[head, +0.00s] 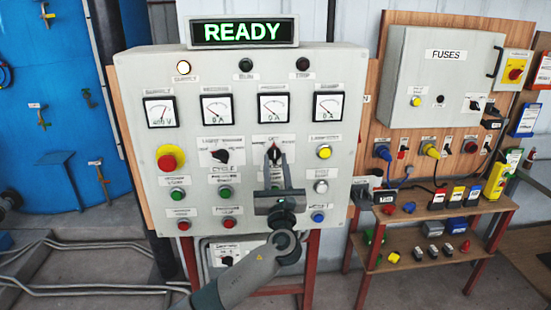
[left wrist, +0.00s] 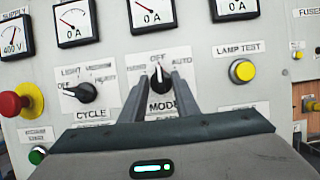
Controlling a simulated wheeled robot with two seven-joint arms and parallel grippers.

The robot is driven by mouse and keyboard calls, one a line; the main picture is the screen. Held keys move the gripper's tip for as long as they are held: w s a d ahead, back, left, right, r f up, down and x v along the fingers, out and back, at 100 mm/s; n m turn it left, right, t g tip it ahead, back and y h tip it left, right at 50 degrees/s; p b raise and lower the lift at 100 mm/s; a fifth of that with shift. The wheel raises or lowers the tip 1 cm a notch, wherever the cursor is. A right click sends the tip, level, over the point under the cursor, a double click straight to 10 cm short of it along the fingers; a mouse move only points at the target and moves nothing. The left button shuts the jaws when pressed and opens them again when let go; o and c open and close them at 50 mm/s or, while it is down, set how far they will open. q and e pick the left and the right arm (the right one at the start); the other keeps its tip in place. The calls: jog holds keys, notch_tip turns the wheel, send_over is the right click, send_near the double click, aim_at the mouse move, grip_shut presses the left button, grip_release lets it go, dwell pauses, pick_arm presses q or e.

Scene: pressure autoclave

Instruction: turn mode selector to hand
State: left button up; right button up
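The mode selector (head: 274,153) is a black knob on the grey control panel (head: 340,215), upper centre in the left wrist view (left wrist: 159,76). Its white mark points up at OFF; HAND is printed to its left and AUTO to its right. The word MODE is below it, partly covered by a finger. My left gripper (head: 277,163) is in front of the selector. Its two fingers (left wrist: 163,80) are apart, one on each side of the knob. I see no clear contact with the knob.
The cycle selector (head: 220,156) is left of the mode selector, and the yellow lamp test button (head: 324,152) is to its right. A red emergency button (head: 168,162) is farther left. Gauges sit above. The display (head: 243,32) reads READY. A shelf with locks (head: 430,210) stands at right.

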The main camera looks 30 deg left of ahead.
pick_arm(q)
jog(key=shift+w+a+r, duration=0.15)
jog(key=shift+w, duration=0.1)
grip_shut()
